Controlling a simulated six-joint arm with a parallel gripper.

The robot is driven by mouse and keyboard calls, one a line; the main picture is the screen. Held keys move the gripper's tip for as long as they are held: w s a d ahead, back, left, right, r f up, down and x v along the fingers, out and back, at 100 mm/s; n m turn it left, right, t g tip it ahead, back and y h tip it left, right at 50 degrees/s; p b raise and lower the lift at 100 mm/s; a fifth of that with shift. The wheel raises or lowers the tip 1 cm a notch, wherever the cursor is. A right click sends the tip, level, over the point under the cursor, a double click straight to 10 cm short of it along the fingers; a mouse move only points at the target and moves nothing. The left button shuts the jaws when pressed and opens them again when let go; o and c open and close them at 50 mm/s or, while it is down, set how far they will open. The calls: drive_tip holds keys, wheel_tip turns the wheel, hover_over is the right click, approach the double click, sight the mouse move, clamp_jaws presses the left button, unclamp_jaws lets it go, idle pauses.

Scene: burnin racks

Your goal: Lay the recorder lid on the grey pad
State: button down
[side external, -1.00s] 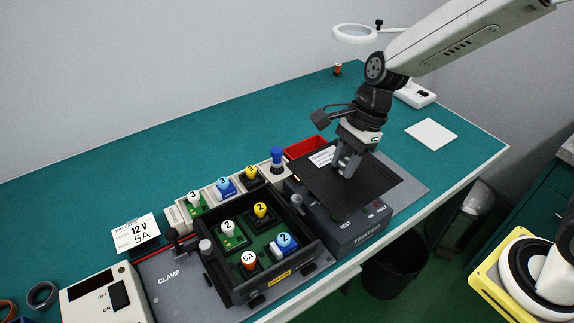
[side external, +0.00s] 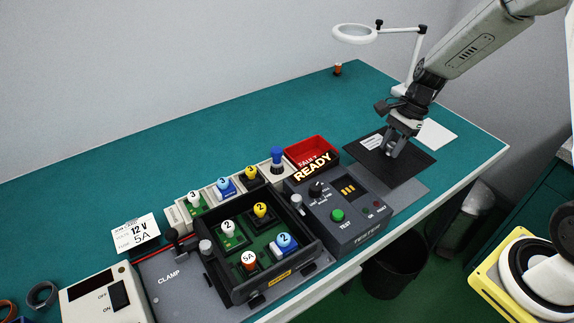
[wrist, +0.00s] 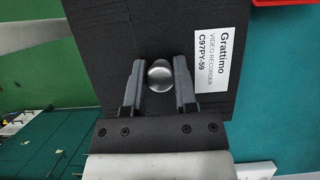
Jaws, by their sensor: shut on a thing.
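The recorder lid is a thin black plate (side external: 383,170) with a white label, seen at the right of the bench in the side external view. The lid also fills the upper middle of the wrist view (wrist: 110,40), where its label reads "Grattimo VIDEO RECORDER". My gripper (side external: 394,152) is shut on the lid's round metal knob (wrist: 159,75), with one finger on each side. The grey pad (side external: 412,190) shows past the lid's front edge, and the lid covers the rest. I cannot tell whether the lid touches the pad.
The tester (side external: 345,212), with a lit READY sign, is left of the lid. A red bin (side external: 322,145) stands behind the tester. A white sheet (side external: 437,134) lies behind the lid, near the magnifier lamp (side external: 355,33).

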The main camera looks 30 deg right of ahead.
sight(377, 185)
drive_tip(key=shift+f, duration=0.1)
drive_tip(key=shift+f, duration=4.55)
drive_tip(key=shift+f, duration=0.25)
drive_tip(key=shift+c, duration=1.6)
unclamp_jaws()
drive_tip(key=shift+r, duration=0.15)
drive_tip(key=shift+r, duration=3.35)
